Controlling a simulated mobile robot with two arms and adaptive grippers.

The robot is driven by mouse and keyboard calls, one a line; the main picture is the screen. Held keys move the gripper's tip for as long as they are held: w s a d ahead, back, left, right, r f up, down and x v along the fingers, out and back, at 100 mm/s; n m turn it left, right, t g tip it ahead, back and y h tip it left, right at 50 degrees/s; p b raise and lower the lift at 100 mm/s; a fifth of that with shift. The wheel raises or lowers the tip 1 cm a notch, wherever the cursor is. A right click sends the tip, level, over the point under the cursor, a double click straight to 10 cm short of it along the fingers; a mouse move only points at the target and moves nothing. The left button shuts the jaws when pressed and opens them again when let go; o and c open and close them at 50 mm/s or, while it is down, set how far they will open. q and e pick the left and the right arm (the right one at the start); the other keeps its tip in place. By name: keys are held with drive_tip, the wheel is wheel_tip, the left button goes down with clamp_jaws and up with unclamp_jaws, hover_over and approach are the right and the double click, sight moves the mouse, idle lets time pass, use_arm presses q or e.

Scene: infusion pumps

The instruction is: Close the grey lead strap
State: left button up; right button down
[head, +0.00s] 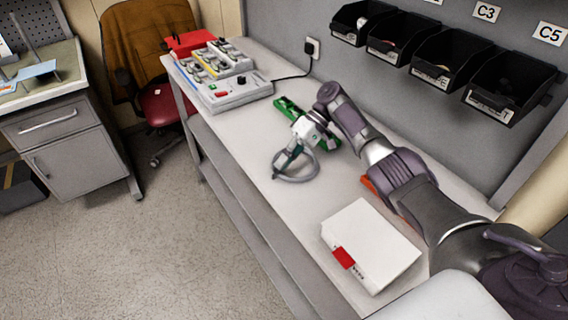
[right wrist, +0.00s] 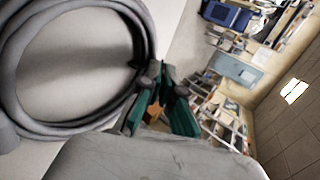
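The grey lead (head: 297,178) is a coiled loop at the middle of the table. It fills the left of the right wrist view (right wrist: 75,127), with a small dark piece on its inner right side, perhaps the strap. My right gripper (head: 289,155) is over the far side of the coil. In the right wrist view its teal fingers (right wrist: 165,82) are at the coil's right edge, tips close together. I cannot tell whether they pinch anything. The strap's state is unclear. My left gripper is out of view.
A green object (head: 288,107) lies under my right wrist. Grey devices (head: 235,90) and a red box (head: 188,43) stand at the table's far end. A white box (head: 370,245) with a red tab is at the near end. Black bins (head: 440,58) hang on the wall.

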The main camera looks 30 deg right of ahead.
drive_tip(key=c, duration=1.4)
unclamp_jaws()
drive_tip(key=v, duration=0.7)
drive_tip(key=shift+a, duration=0.1)
drive_tip(key=shift+d+r, duration=0.2)
drive_tip(key=shift+d, duration=0.05)
